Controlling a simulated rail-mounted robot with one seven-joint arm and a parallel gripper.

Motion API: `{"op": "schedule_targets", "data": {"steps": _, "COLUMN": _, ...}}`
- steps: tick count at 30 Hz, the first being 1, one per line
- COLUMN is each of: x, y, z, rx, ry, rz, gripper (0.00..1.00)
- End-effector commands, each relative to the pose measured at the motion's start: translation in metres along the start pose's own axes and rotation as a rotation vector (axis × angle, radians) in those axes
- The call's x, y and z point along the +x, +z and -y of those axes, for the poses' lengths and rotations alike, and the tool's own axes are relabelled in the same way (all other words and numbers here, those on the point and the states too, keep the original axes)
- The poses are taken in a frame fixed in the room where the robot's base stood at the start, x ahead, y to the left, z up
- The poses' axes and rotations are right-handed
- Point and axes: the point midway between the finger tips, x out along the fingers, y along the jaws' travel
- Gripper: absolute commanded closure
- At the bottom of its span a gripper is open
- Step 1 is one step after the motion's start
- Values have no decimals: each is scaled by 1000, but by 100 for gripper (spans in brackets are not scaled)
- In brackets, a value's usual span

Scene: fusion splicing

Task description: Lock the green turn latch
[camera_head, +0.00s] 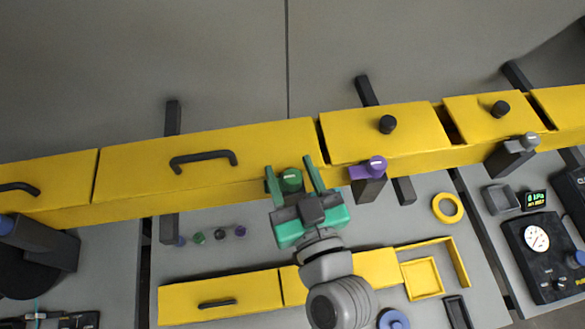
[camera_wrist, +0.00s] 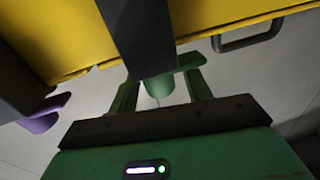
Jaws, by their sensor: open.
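My gripper (camera_head: 289,167) is open, with one green finger on each side of the knob. In the wrist view the latch (camera_wrist: 159,84) shows between the fingers (camera_wrist: 163,92), below a dark post that hides part of it. A green arm of the latch reaches right, close to the right finger. I cannot tell whether they touch.
A purple latch (camera_head: 376,166) on a dark block stands just right of my gripper. A grey latch (camera_head: 530,140) is further right. Yellow drawers with a black handle (camera_head: 203,158) and a black knob (camera_head: 387,124) run behind. A yellow ring (camera_head: 447,208) lies on the panel.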

Motion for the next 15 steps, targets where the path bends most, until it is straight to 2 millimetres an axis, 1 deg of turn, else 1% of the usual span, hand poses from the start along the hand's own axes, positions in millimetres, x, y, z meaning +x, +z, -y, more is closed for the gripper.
{"op": "schedule_targets", "data": {"steps": 5, "x": 0, "y": 0, "z": 0, "rx": 0, "ry": 0, "rz": 0, "gripper": 51}}
{"op": "schedule_targets", "data": {"steps": 8, "x": 0, "y": 0, "z": 0, "rx": 0, "ry": 0, "rz": 0, "gripper": 68}}
{"op": "schedule_targets", "data": {"steps": 9, "x": 0, "y": 0, "z": 0, "rx": 0, "ry": 0, "rz": 0, "gripper": 76}}
{"op": "schedule_targets", "data": {"steps": 12, "x": 0, "y": 0, "z": 0, "rx": 0, "ry": 0, "rz": 0, "gripper": 95}}
{"op": "schedule_targets", "data": {"steps": 15, "x": 0, "y": 0, "z": 0, "rx": 1, "ry": 1, "rz": 0, "gripper": 95}}
